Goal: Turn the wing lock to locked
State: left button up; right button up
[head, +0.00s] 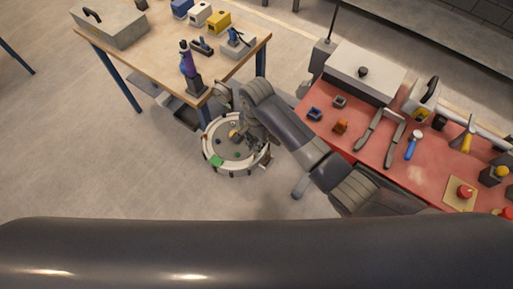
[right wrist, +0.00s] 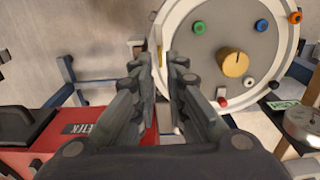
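The round sandbed (head: 211,134) has a pale rim and grey face and stands between the two tables. In the right wrist view, its white rim (right wrist: 288,52) and face fill the upper right. A brass knob (right wrist: 235,63) stands on the face. A small red-tipped part (right wrist: 222,101) sits near the lower rim. I cannot tell which part is the wing lock. My right gripper (head: 250,143) is over the sandbed's right side. In the right wrist view its fingers (right wrist: 159,58) are apart with a narrow gap, beside the rim's left edge. My left gripper is out of view.
A wooden table (head: 140,57) stands behind left and a red-topped table (head: 375,150) with tools stands right. The floor left of the sandbed is clear.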

aim_at(253, 157)
jog(key=shift+f, duration=2.5)
grip_shut()
jog(key=shift+n+p, duration=0.3)
jog(key=n+p, duration=0.1)
jog(key=n, duration=0.2)
jog(key=shift+a+r+p, duration=0.1)
jog(key=shift+p, duration=0.3)
jog(key=n+p, duration=0.1)
jog(key=n, duration=0.4)
jog(key=n+p, duration=0.1)
jog(key=n, duration=0.3)
jog(key=shift+a, duration=0.1)
jog(key=n, duration=0.5)
jog(key=shift+n, duration=0.3)
